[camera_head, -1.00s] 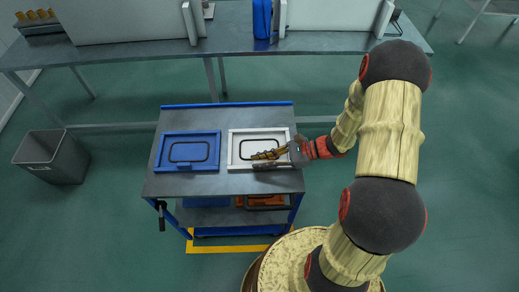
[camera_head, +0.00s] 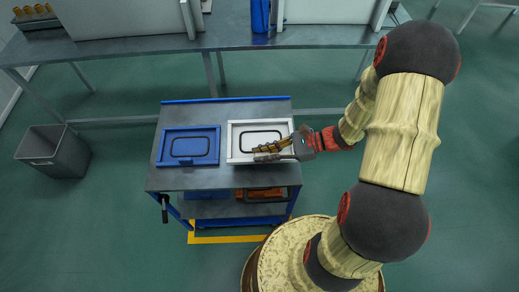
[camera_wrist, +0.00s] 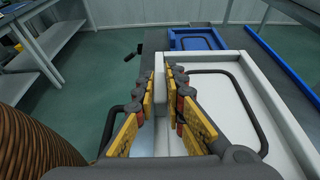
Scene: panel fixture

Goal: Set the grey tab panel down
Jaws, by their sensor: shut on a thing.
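In the wrist view my gripper (camera_wrist: 166,88) is closed around the panel's near edge. I cannot tell whether the panel rests fully on the tray floor.
A blue tray (camera_head: 160,150) with a similar dark outline is left of the white one. The cart top (camera_head: 190,178) has a bare strip in front. A grey bin (camera_head: 55,150) stands on the floor at left. A long bench (camera_head: 130,62) runs behind.

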